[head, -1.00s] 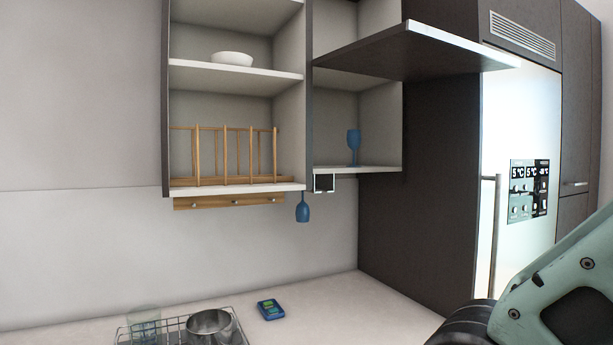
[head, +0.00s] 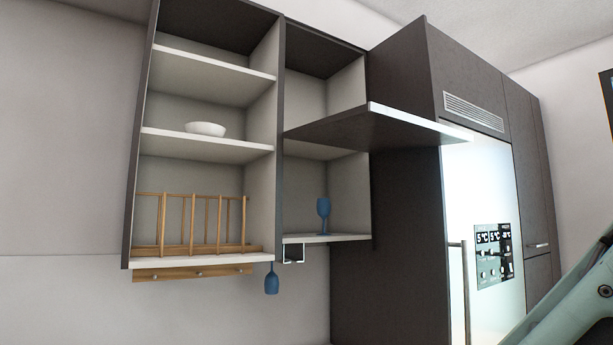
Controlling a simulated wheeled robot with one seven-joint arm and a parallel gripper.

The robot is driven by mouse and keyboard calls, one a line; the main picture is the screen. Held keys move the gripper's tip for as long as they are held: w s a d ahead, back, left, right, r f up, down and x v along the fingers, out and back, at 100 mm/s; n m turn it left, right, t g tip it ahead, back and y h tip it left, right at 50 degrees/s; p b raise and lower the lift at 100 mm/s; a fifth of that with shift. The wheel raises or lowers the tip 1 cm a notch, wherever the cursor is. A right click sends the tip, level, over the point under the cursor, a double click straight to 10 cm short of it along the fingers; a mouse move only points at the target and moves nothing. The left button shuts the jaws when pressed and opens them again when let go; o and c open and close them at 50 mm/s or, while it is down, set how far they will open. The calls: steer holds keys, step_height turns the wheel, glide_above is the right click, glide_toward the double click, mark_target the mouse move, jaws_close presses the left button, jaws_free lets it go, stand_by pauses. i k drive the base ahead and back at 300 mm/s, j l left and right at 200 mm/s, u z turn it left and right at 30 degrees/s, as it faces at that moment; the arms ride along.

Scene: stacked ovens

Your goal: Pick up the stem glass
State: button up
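A blue stem glass (head: 323,212) stands upright on the lower shelf of the narrow right-hand wall cabinet. A second blue stem glass (head: 271,279) hangs upside down below the cabinets, near the join between the two units. Only part of my arm shows at the lower right edge. My gripper is outside the view, so I see nothing of its fingers.
A raised dark cabinet door (head: 385,128) juts out above the standing glass. A wooden plate rack (head: 192,222) and a white bowl (head: 205,129) sit on shelves to the left. A tall dark unit with a fridge panel (head: 480,220) stands to the right.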

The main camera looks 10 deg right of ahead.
mark_target(323, 205)
steer(key=i+l+u, duration=0.25)
steer(key=i+l, duration=0.45)
steer(key=l, duration=0.2)
